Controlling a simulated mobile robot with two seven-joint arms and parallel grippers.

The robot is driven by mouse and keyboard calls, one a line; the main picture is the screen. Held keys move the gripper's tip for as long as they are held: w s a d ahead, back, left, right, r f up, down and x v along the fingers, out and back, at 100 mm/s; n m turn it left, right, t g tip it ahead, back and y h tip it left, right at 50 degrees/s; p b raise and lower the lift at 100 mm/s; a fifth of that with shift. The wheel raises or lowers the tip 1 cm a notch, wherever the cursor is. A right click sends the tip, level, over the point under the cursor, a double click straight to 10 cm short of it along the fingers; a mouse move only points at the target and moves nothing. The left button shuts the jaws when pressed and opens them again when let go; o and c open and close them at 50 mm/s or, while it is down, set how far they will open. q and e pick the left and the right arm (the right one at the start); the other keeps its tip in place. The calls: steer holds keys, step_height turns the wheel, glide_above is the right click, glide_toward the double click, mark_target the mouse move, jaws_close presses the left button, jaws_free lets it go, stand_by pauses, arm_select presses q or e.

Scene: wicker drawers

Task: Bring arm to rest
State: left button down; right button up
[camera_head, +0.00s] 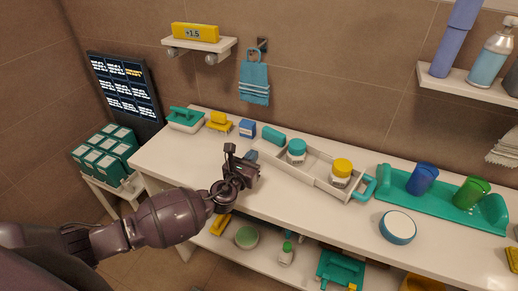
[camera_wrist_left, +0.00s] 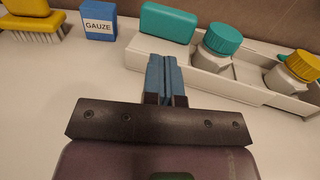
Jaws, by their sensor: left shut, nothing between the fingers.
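My left arm comes in from the left in the head view. Its left gripper (camera_head: 229,150) is over the front of the white counter (camera_head: 190,150), left of the white tray (camera_head: 317,182). In the left wrist view the blue fingers of my left gripper (camera_wrist_left: 168,62) are pressed together with nothing between them. They point toward the left end of the tray (camera_wrist_left: 205,82), below a teal block (camera_wrist_left: 167,22). I cannot tell whether they touch the tray. My right gripper does not show.
A blue gauze box (camera_head: 247,128), a yellow brush (camera_head: 219,121) and jars with teal (camera_head: 297,148) and yellow (camera_head: 342,167) lids stand near. A green tray (camera_head: 398,190) with two cups is at right. A shelf below the counter holds several items.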

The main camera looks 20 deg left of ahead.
arm_select(q)
steer(key=shift+s+a, duration=0.15)
steer(key=shift+s, duration=2.15)
steer(key=shift+s+n+y, duration=0.45)
steer(key=shift+n+y, duration=0.05)
steer(key=shift+n, duration=0.5)
steer(key=s+a+f+n+g+y, duration=0.15)
steer(key=s+n+g, duration=0.55)
steer(key=s+n, duration=1)
steer(key=s+a+f+n+g, duration=0.15)
steer(key=s+n+g, duration=0.55)
steer(key=s+n, duration=0.95)
steer(key=w+f+t, duration=0.7)
steer(key=w+f, duration=0.2)
steer(key=shift+w+a+t+h, duration=0.25)
steer(key=shift+w+t+h, duration=0.05)
steer(key=shift+h, duration=0.05)
steer(key=shift+f+n, duration=0.1)
steer(key=shift+n, duration=0.15)
